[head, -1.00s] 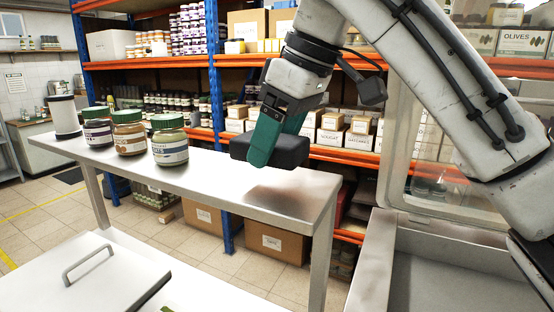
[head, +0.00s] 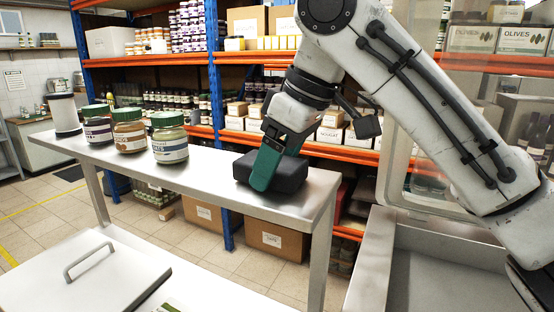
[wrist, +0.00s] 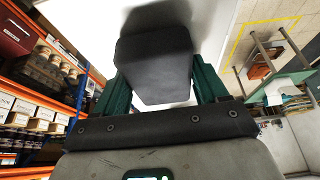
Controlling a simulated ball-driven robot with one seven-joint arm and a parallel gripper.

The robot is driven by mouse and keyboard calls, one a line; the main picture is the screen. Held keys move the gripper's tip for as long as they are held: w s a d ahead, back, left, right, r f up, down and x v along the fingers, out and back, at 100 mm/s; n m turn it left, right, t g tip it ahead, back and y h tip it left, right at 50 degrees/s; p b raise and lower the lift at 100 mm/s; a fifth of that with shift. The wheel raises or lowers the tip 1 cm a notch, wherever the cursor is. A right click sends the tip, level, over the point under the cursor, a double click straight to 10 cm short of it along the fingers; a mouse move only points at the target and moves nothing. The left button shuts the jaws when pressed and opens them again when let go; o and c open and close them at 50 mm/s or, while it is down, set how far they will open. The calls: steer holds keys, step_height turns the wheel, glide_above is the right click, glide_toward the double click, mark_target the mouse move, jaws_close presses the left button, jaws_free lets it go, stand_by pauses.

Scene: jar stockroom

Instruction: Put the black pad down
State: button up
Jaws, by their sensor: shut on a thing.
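The black pad (head: 287,172) is a dark rounded block at the right end of the steel table (head: 215,178). It seems to rest on the tabletop or hang just above it; I cannot tell which. My gripper (head: 268,170), with green fingers, is shut on the pad from above. In the wrist view the pad (wrist: 154,62) sits between the two green fingers of my gripper (wrist: 158,85), with the pale tabletop behind it.
Three green-lidded jars, including the front one (head: 169,138), stand on the table left of the pad, near a white cylinder with a dark base (head: 65,115). Clear tabletop lies between jars and pad. A white lid with a handle (head: 85,272) is at front left. Shelves stand behind.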

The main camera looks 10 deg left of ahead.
steer(key=shift+s+f, duration=0.1)
steer(key=shift+f, duration=0.65)
steer(key=o, duration=0.9)
steer(key=shift+f, duration=0.1)
steer(key=shift+o, duration=0.2)
steer(key=shift+r, duration=0.25)
steer(key=v, duration=1.3)
steer(key=shift+w+a+r, duration=0.2)
steer(key=shift+w+r, duration=0.05)
